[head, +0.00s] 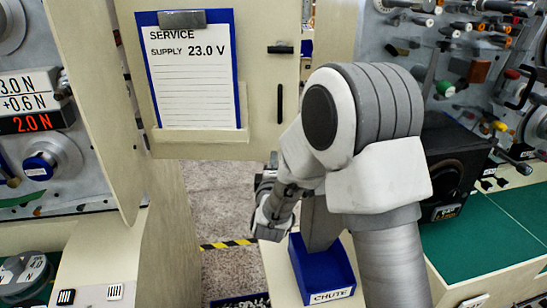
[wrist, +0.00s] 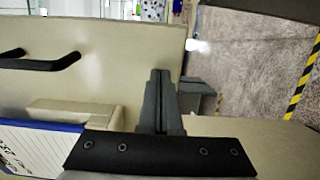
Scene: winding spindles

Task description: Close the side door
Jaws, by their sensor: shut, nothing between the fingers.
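The side door seems to be the beige panel (head: 250,75) in the middle of the head view, with a clipboard on it. In the wrist view the door (wrist: 110,75) fills the left and centre, with a black bar handle (wrist: 40,63) at the left. Its free edge runs down near my fingers, with floor beyond. My gripper (wrist: 160,75) is shut and empty, its fingertips over the door face near that edge. I cannot tell whether they touch it. In the head view my gripper (head: 266,212) is below the door's lower right, partly hidden by my arm.
The clipboard (head: 193,75) reads "SERVICE SUPPLY 23.0 V". A blue chute box (head: 322,272) stands below my arm. A panel of spindles and a green-topped bench (head: 480,245) are at right. A gauge panel (head: 35,130) is at left. Floor with striped tape (head: 228,243) shows between.

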